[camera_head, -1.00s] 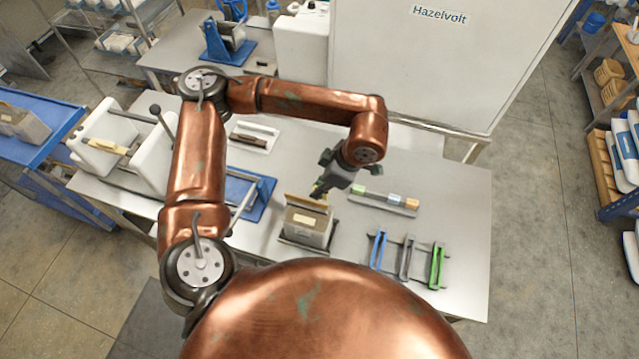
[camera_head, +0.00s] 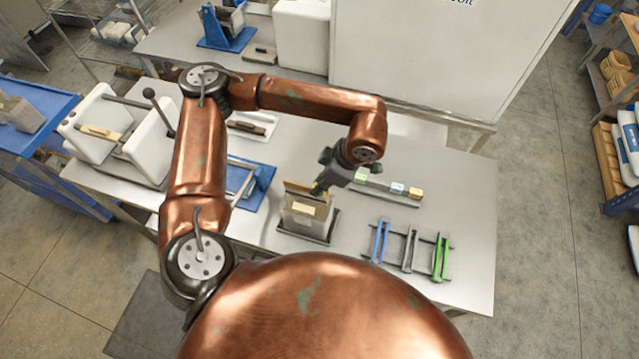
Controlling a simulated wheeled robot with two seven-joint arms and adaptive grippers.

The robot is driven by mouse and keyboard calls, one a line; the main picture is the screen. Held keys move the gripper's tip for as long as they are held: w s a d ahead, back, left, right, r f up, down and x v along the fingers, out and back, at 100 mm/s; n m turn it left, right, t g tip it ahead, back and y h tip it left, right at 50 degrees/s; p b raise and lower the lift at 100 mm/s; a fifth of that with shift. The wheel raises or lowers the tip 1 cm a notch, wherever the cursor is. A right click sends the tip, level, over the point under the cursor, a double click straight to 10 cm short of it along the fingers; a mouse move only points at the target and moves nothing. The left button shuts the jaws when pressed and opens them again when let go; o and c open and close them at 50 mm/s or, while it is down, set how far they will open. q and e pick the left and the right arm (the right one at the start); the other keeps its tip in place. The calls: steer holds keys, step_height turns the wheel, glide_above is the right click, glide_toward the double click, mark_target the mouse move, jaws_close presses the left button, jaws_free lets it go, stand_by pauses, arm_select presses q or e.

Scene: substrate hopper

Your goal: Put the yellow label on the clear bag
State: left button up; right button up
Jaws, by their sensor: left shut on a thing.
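The clear bag (camera_head: 308,216) stands upright on a small dark tray (camera_head: 291,235) on the grey table, with brownish contents and a pale cream patch on its front. My left gripper (camera_head: 319,189) points down at the bag's upper right edge, close to it; I cannot tell whether it touches. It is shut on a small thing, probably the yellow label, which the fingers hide. A rack behind holds a green block (camera_head: 360,177), a blue block (camera_head: 397,189) and an orange block (camera_head: 415,193), with a gap between green and blue. My right gripper is out of view.
Blue (camera_head: 380,241), grey (camera_head: 409,250) and green (camera_head: 440,257) clips lie on a rack at the right. A blue-based stand (camera_head: 250,186) and a white machine (camera_head: 108,128) are at the left. The table's right end is clear.

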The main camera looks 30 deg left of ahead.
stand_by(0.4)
arm_select(q)
steer(key=shift+b, duration=0.3)
steer(key=o, duration=0.8)
steer(key=shift+o, duration=0.4)
steer(key=o, duration=0.5)
steer(key=shift+r, duration=0.15)
